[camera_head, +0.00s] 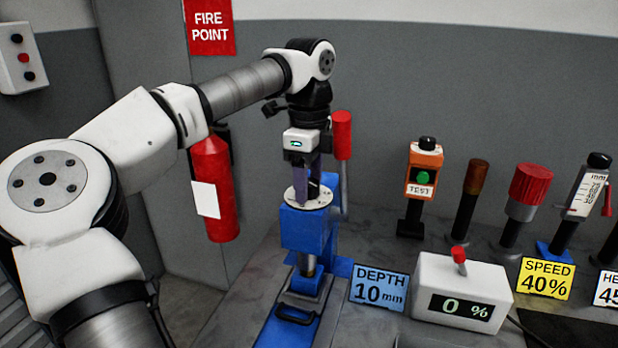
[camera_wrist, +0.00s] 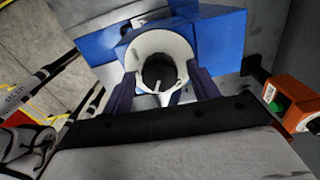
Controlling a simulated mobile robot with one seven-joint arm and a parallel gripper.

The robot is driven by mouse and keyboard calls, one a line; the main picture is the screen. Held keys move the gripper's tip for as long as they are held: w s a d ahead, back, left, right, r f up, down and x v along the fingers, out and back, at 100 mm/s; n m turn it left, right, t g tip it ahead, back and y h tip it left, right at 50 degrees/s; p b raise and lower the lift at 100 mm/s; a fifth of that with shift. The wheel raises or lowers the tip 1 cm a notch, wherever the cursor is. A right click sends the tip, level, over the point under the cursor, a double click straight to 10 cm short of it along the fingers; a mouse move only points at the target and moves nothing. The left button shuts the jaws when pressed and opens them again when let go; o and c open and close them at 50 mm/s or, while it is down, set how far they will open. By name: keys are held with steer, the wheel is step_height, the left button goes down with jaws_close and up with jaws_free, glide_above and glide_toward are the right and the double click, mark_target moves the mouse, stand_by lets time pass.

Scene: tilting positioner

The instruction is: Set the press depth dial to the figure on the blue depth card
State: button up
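The depth dial (camera_head: 297,199) is a pale round plate with dark marks on top of the blue press (camera_head: 303,232). In the wrist view the dial (camera_wrist: 160,42) shows as a white ring around a dark centre knob. My gripper (camera_head: 308,182) points down just above the dial. In the wrist view my gripper's (camera_wrist: 163,80) dark fingers stand apart on either side of the knob, with gaps visible. The dial's figures and setting are too small to read. The blue depth card (camera_head: 378,287) stands right of the press and reads "DEPTH 10 mm".
A red-handled lever (camera_head: 342,135) rises close to my gripper's right. A white box (camera_head: 462,290) with a red switch shows "0 %". A yellow card (camera_head: 545,279) reads "SPEED 40%". An orange TEST box (camera_head: 424,170) and several posts stand right. A red extinguisher (camera_head: 214,185) hangs left.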

mark_target(309, 182)
step_height(309, 182, up, 14)
steer(key=p, duration=0.3)
steer(key=shift+p, duration=0.4)
steer(key=shift+f, duration=0.2)
